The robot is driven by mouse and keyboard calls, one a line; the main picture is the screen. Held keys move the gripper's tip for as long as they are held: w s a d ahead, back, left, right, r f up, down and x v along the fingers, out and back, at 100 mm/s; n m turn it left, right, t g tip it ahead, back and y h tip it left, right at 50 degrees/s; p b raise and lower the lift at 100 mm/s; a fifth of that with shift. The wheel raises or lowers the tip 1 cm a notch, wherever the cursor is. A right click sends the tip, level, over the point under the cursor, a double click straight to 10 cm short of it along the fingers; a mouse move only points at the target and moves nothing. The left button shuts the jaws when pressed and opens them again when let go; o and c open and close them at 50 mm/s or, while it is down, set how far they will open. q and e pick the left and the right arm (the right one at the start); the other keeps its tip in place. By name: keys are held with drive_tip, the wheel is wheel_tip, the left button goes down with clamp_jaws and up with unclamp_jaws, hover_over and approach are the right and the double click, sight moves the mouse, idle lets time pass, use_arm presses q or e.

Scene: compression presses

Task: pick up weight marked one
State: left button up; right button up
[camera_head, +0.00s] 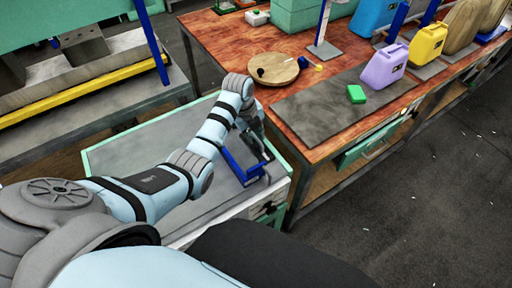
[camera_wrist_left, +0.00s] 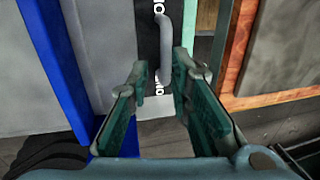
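My left gripper (camera_head: 262,148) reaches down beside a blue frame (camera_head: 240,168) on the grey-topped, green-edged cabinet. In the left wrist view the gripper (camera_wrist_left: 160,75) is open, with its two dark green fingers apart. A grey curved handle (camera_wrist_left: 161,40) stands between and just beyond the fingertips, in front of a black panel with white lettering (camera_wrist_left: 150,92). The fingers are not closed on it. Purple (camera_head: 385,67) and yellow (camera_head: 428,44) canister-shaped pieces stand on the wooden bench. I cannot read a "one" on anything. My right gripper is not in view.
The wooden bench (camera_head: 240,50) holds a round wooden board (camera_head: 278,70), a small green block (camera_head: 356,94), a grey mat (camera_head: 320,112) and a blue canister (camera_head: 372,17). A blue post (camera_wrist_left: 60,60) stands close left of the fingers. Open floor lies at the right.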

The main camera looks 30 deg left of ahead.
sight(257, 138)
use_arm(q)
drive_tip(key=f, duration=0.1)
drive_tip(key=w+f, duration=0.1)
drive_tip(key=f, duration=0.1)
drive_tip(key=w+f+b, duration=0.1)
drive_tip(key=shift+w+d+f, duration=0.1)
drive_tip(key=shift+f, duration=0.2)
drive_tip(key=shift+s+r, duration=0.35)
drive_tip(key=shift+c, duration=0.4)
clamp_jaws()
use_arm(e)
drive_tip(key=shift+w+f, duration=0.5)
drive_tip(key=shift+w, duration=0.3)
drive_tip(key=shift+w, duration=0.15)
